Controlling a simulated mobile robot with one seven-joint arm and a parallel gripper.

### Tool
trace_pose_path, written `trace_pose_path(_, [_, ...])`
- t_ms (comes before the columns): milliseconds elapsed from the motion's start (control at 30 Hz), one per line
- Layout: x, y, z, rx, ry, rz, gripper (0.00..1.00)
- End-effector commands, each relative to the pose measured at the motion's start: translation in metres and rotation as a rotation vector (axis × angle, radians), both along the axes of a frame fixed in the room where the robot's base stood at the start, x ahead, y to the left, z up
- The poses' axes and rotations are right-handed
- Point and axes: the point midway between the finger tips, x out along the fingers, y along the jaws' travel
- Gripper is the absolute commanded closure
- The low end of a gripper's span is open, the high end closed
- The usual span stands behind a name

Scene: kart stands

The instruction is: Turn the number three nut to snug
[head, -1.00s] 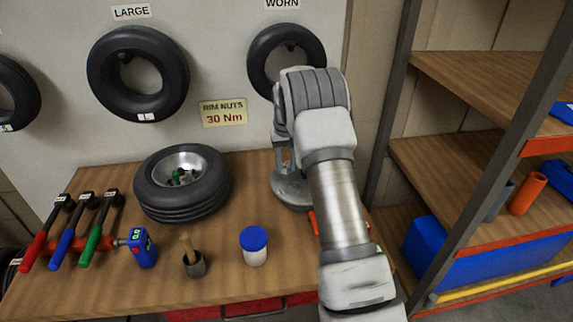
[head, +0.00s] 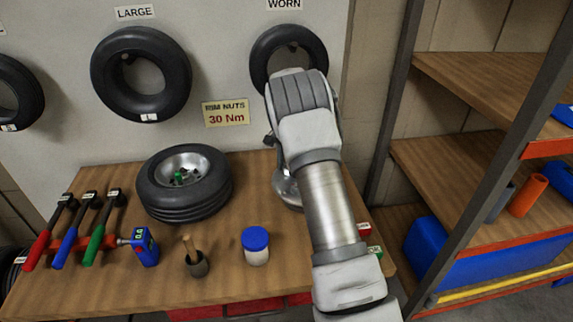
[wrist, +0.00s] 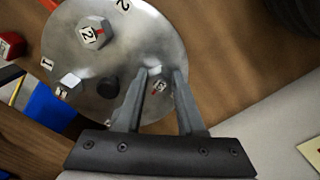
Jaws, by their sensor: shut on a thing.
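A round grey metal hub plate with numbered nuts (wrist: 70,50) fills the upper left of the wrist view. The number two nut (wrist: 92,33) stands on it with a red mark. A nut with a red mark (wrist: 157,87), its number too small to read surely, sits between the fingers of my gripper (wrist: 162,75). My gripper is shut on this nut. A pale nut (wrist: 70,80) sits near the printed 1. In the head view the plate (head: 283,187) shows partly beside my arm, which hides the gripper's hold.
A tyre on a rim (head: 150,195), a blue-lidded jar (head: 256,257), a brush pot (head: 198,266), a blue gauge (head: 146,248) and coloured-handled tools (head: 100,240) are on the bench. A sign reads 30 Nm (head: 227,112). Shelving (head: 455,175) stands close at right.

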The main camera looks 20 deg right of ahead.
Motion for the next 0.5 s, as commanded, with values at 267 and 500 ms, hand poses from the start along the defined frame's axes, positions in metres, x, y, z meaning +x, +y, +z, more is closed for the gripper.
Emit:
trace_pose_path(267, [0.0012, 0.0001, 0.0012, -0.001, -0.003, -0.087, 1.0])
trace_pose_path(500, [0.0014, 0.0002, 0.0011, 0.0, -0.002, -0.106, 1.0])
